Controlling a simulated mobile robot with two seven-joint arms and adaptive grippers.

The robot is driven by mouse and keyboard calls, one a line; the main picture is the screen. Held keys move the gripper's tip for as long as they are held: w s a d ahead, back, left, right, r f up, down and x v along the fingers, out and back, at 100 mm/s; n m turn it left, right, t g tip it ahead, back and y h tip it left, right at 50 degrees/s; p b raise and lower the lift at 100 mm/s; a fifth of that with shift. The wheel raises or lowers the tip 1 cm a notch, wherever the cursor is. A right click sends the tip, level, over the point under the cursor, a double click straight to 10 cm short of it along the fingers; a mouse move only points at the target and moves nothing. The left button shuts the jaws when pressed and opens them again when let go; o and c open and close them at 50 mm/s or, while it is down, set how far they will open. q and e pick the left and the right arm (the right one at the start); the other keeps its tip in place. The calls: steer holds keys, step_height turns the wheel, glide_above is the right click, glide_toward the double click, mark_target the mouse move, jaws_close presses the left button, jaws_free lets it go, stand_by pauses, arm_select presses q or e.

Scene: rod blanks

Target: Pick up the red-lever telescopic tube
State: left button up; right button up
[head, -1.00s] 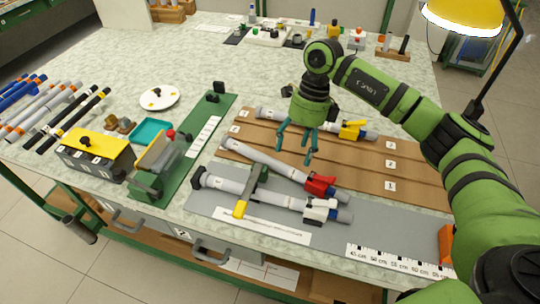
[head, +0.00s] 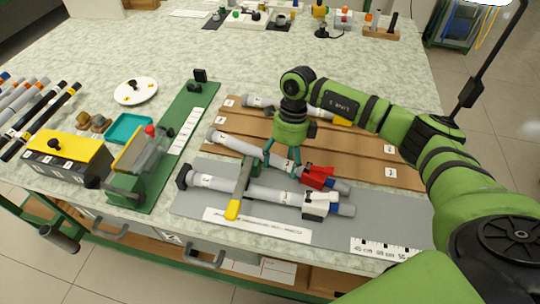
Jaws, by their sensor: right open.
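The red-lever telescopic tube (head: 240,148) is a grey tube with a red lever clamp (head: 318,177) near its right end. It lies slanted across the front of the brown grooved board, its right end reaching over the grey mat. My right gripper (head: 281,168) points down over this tube, just left of the red lever. Its teal fingers are open, and the tube appears between or just beneath them; I cannot tell whether they touch it. My left gripper is not in view.
A white-lever tube (head: 245,190) lies on the grey mat (head: 400,215) in front, under a yellow-handled clamp (head: 233,208). A yellow-lever tube (head: 258,102) lies at the back of the brown board (head: 376,169). A green fixture (head: 128,185) stands left.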

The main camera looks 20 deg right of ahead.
steer(key=c, duration=0.9)
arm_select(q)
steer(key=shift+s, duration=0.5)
